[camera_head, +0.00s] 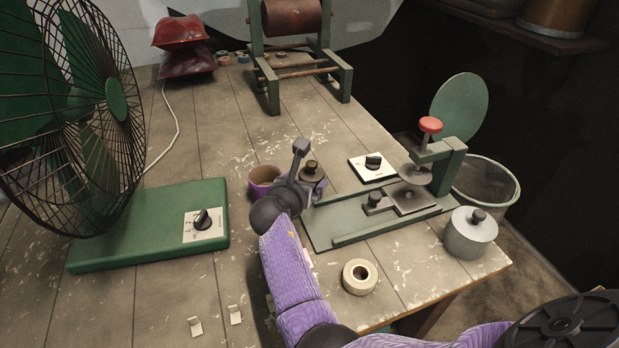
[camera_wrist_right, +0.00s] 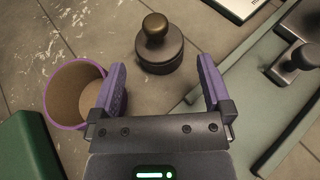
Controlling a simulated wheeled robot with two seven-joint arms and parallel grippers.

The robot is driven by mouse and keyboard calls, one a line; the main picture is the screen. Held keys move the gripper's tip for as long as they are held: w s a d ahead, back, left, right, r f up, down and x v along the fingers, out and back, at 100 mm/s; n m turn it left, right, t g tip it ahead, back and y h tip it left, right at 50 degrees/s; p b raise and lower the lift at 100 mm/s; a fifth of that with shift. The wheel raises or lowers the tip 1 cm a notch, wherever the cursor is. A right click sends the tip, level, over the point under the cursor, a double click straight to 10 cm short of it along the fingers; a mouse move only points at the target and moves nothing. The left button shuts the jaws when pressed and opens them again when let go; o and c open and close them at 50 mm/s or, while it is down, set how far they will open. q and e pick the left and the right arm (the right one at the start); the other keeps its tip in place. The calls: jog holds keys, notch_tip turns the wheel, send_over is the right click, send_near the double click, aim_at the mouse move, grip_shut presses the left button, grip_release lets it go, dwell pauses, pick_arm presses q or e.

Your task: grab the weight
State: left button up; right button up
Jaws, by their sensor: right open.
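The weight (camera_wrist_right: 160,47), a dark round block with a brass-coloured knob on top, stands upright on the table just beyond my right fingertips in the right wrist view. In the head view the weight (camera_head: 314,172) is partly hidden by my right gripper (camera_head: 303,172). In the right wrist view my right gripper (camera_wrist_right: 161,75) is open and empty, its two purple-sided fingers apart, with the weight roughly centred ahead of the gap. I cannot tell how high the fingers are. My left gripper is in neither view.
A purple-rimmed cup (camera_head: 263,178) stands close left of the gripper. A green press-like fixture (camera_head: 326,226) lies to the right. A knobbed grey cylinder (camera_head: 468,237) and a tape roll (camera_head: 359,276) are near the front edge. The fan's green base (camera_head: 150,243) is at left.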

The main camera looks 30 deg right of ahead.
aim_at(309, 179)
jog(key=w+d+f+b, duration=0.1)
jog(key=d+b, duration=0.1)
jog(key=w+d+f+b, duration=0.1)
jog(key=w+f+b, duration=0.1)
jog(key=shift+w+d+f, duration=0.15)
jog(key=shift+d+f, duration=0.1)
jog(key=shift+d, duration=0.1)
jog(key=shift+d+r, duration=0.1)
jog(key=shift+r, duration=0.15)
jog(key=c, duration=1.3)
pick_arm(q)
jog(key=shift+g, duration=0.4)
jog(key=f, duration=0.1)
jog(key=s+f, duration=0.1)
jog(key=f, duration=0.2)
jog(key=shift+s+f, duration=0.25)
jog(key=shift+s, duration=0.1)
pick_arm(e)
grip_shut()
